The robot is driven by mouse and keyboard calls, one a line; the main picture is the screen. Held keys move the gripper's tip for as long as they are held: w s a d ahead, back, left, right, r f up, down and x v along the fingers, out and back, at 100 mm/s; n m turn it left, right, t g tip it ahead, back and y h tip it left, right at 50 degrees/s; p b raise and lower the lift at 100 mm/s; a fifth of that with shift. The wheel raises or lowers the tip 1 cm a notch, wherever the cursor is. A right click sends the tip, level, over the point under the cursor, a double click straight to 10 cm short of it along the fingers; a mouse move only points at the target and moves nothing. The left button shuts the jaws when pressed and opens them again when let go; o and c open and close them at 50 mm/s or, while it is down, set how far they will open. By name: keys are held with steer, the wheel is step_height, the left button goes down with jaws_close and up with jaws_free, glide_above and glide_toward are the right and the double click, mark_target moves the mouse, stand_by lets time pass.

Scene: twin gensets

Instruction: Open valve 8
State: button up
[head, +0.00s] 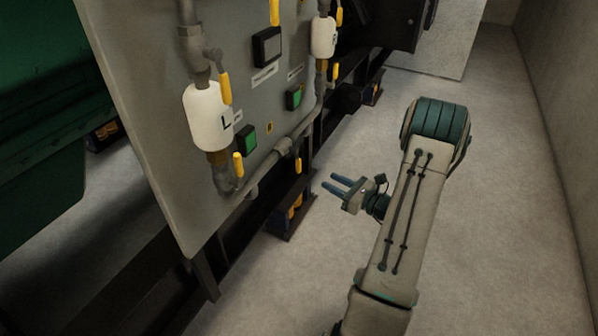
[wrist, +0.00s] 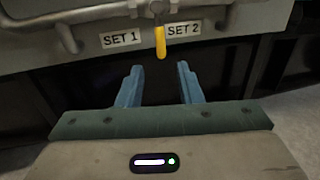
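A yellow valve handle (wrist: 160,42) hangs down from a pipe fitting between the SET 1 (wrist: 121,38) and SET 2 (wrist: 183,30) labels in the wrist view. No valve number is readable, so I cannot tell which handle is valve 8. In the head view, a small yellow handle (head: 298,165) sits on the pipe at the panel's lower right edge. My gripper (head: 328,181) is right of the panel and apart from it. In the wrist view my gripper (wrist: 160,68) is open and empty, its blue fingers below and either side of the handle, not touching it.
A wall (head: 565,110) stands at right; the floor between is clear.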

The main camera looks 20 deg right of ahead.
mark_target(298, 164)
steer(key=b+x, duration=0.2)
steer(key=x, duration=1.1)
steer(key=shift+w+a, duration=0.1)
steer(key=shift+w, duration=0.25)
